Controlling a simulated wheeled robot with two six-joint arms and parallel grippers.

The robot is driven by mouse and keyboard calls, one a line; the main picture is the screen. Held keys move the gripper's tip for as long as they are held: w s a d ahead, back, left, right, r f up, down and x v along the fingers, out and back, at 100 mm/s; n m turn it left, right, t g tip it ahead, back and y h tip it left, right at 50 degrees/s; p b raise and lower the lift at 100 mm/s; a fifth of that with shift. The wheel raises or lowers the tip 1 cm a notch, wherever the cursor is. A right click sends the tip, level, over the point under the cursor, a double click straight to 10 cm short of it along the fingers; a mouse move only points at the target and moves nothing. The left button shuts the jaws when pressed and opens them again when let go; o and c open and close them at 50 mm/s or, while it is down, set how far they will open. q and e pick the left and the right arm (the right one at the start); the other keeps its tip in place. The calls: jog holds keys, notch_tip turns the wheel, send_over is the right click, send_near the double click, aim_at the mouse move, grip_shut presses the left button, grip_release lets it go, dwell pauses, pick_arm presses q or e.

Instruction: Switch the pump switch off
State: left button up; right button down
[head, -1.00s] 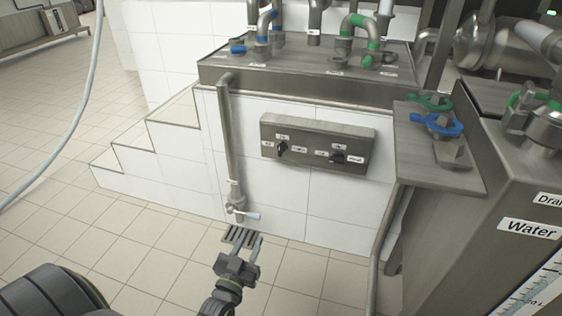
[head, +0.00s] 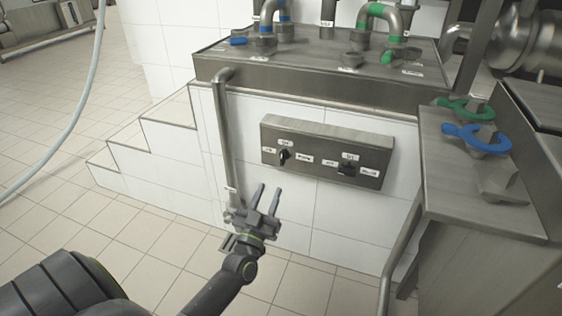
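A grey metal switch box (head: 325,140) is mounted on the white tiled wall, with two dark knobs. The left knob (head: 284,156) has a small label to its right that seems to read "Pump", so I take it as the pump switch. Its pointer setting is too small to tell. The other knob (head: 347,169) sits to its right on the same box. My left gripper (head: 271,189) is below and slightly left of the pump switch, fingers pointing up, spread apart and empty. It does not touch the box. My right gripper is not in view.
A vertical pipe (head: 226,130) runs down the wall left of the box, its lower end partly hidden by my gripper. A metal ledge with valves (head: 310,70) is above. A metal cabinet with green and blue handles (head: 470,200) stands right. Tiled steps (head: 130,155) are left.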

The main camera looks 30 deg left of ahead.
aim_at(281, 160)
pick_arm(q)
jog(key=x, duration=1)
jog(key=shift+w+a+r+b, duration=0.1)
jog(key=shift+w+a+b, duration=0.1)
jog(key=shift+w+b, duration=0.1)
grip_shut()
